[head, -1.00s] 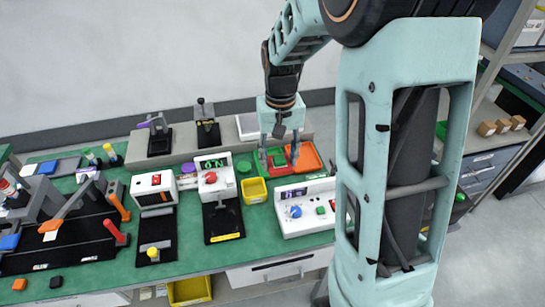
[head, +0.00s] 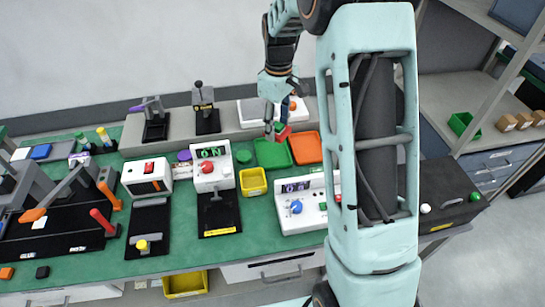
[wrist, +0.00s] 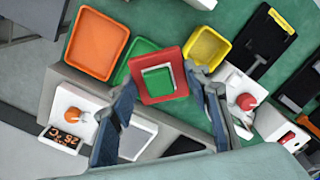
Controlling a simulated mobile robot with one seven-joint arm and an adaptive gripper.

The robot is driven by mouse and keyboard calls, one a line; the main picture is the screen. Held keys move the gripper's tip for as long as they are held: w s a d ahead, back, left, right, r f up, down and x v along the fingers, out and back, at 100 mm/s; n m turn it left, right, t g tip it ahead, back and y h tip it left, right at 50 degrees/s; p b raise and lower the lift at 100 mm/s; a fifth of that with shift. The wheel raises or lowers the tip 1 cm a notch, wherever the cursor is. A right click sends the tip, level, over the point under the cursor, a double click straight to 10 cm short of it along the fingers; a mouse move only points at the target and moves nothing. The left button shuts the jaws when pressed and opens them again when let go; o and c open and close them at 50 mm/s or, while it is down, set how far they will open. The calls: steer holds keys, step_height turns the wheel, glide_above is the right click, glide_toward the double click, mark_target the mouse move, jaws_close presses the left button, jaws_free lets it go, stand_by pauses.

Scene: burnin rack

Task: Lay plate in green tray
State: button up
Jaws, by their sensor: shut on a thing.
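In the head view the plate (head: 284,132) shows as a small red patch at my gripper (head: 277,127), just behind the green tray (head: 272,154). The plate appears held above the bench. In the wrist view the plate partly covers the green tray (wrist: 141,50). The tray's visible floor is bare in the head view.
An orange tray (head: 307,148) stands right of the green tray, and a yellow bin (head: 253,182) stands in front. A white device with an ON display (head: 213,170) is at left, another (head: 305,208) in front. A grey raised ledge (head: 232,130) runs behind.

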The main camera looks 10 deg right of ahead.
mark_target(272, 154)
steer(key=w+f+n, duration=0.2)
steer(key=f+n, duration=0.1)
steer(key=f, duration=0.2)
steer(key=w+f+n+b, duration=0.1)
steer(key=w+f+n, duration=0.1)
steer(key=f, duration=0.3)
steer(key=w+f+n+b, duration=0.1)
steer(key=w+f+n, duration=0.2)
steer(key=f, duration=0.3)
steer(key=shift+n, duration=0.4)
steer(key=shift+f+b, duration=0.25)
steer(key=shift+b, duration=0.15)
steer(key=o, duration=1.2)
steer(key=shift+r, duration=0.1)
steer(key=shift+c, duration=0.2)
steer(key=shift+r, duration=0.1)
step_height(272, 154, up, 12)
